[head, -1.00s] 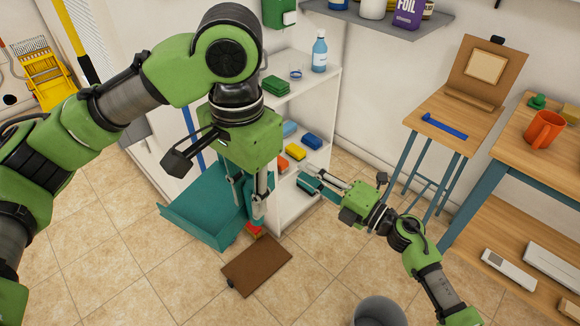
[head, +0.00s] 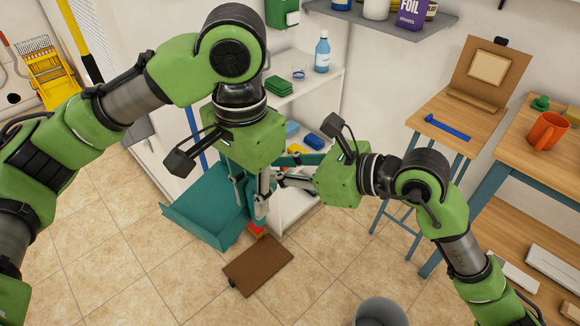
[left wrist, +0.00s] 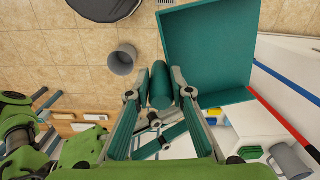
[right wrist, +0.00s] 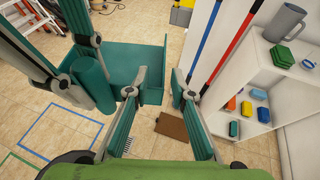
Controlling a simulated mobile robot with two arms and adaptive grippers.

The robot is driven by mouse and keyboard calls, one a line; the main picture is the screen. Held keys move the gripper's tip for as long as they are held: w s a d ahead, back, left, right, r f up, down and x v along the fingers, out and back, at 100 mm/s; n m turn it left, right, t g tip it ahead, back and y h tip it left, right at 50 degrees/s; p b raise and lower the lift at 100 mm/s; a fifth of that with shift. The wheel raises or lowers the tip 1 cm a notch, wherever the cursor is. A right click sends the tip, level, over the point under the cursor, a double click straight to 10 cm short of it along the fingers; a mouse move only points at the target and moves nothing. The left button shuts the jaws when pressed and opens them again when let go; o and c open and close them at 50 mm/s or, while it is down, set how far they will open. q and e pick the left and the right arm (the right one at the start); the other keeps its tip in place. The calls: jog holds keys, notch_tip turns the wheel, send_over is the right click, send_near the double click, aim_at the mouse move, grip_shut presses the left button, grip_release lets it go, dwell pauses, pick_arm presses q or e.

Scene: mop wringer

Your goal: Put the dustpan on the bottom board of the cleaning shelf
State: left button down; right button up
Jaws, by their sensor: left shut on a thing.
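The teal dustpan (head: 205,205) hangs in the air beside the white cleaning shelf (head: 328,88), above the tiled floor. My left gripper (head: 252,200) is shut on its round handle (left wrist: 160,87), which shows between the fingers in the left wrist view. My right gripper (right wrist: 156,76) is open and empty, its fingers apart close to the dustpan's side and handle. In the head view its fingers are beside my left gripper, in front of the shelf. The shelf's lower part is largely hidden by my grippers in the head view.
Sponges (head: 314,141) lie on a middle board, and green cloths (head: 278,86) and a blue bottle (head: 322,52) stand above. A brown board (head: 258,265) lies on the floor below. A grey bin (head: 380,312) stands at the front. Broom poles (right wrist: 238,45) lean beside the shelf.

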aim_at(222, 187)
jog(key=x, duration=0.8)
jog(key=shift+w+a+f, duration=0.15)
jog(key=shift+a, duration=0.05)
grip_shut()
pick_arm(q)
jog(key=c, duration=1.7)
grip_release()
jog(key=shift+r, duration=0.15)
